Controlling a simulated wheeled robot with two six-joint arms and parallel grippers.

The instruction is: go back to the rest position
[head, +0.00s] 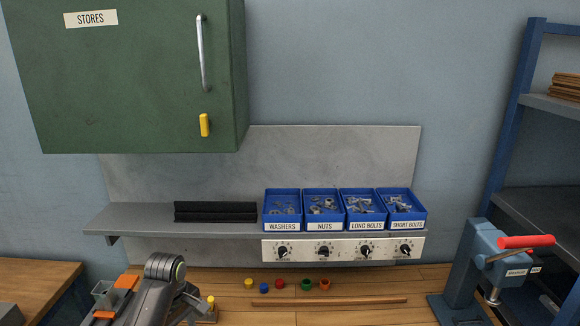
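My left arm comes in at the bottom left of the head view, grey with orange parts and a round joint with a green ring. Dark grey parts at its right side (187,298) may be my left gripper, but I cannot make out its fingers or whether it holds anything. My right arm and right gripper are not in view.
A wooden bench (240,309) carries several small coloured pieces (279,284) and a wooden strip (330,301). Several blue bins (283,225) stand on a shelf (140,220) above a knob panel (344,250). A green cabinet (130,80) hangs upper left; a blue press (476,262) stands right.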

